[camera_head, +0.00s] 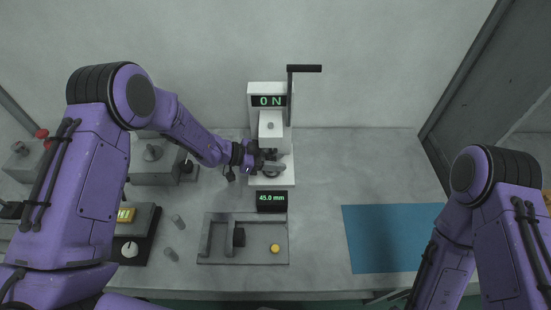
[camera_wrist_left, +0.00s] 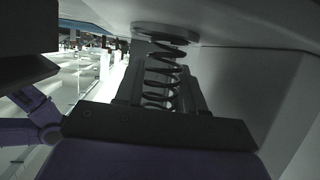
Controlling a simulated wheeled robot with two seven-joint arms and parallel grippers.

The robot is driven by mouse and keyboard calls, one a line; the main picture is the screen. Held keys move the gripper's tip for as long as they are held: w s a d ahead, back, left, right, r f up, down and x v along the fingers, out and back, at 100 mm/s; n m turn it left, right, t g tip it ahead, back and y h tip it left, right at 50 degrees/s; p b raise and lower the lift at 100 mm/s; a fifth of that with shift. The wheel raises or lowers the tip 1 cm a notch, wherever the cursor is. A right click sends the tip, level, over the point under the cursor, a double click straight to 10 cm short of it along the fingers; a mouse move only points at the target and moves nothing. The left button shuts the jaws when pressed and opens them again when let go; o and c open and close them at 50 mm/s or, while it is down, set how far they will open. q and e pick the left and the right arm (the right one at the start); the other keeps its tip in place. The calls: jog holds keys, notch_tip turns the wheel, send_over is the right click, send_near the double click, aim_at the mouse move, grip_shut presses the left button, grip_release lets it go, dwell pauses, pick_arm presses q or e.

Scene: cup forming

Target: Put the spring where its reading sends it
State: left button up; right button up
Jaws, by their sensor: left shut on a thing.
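The spring (camera_wrist_left: 162,75) is a dark coil in the left wrist view, between the fingers of my left gripper. A round disc (camera_wrist_left: 165,33) sits at one end of the coil. In the head view my left gripper (camera_head: 270,160) is shut at the white force tester (camera_head: 256,100), over its base, and largely hides the spring. The tester's display (camera_head: 268,101) reads 0 N. A second display (camera_head: 271,202) in front reads 45.0 mm. A lever with a black handle (camera_head: 305,69) stands up at the tester's right. My right gripper is out of view.
A blue mat (camera_head: 385,238) lies to the right. Small grey cylinders (camera_head: 178,222) and instruments (camera_head: 135,225) stand at left. The table right of the tester is clear.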

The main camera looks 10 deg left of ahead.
pick_arm(q)
jog(key=shift+f, duration=0.25)
jog(key=o, duration=1)
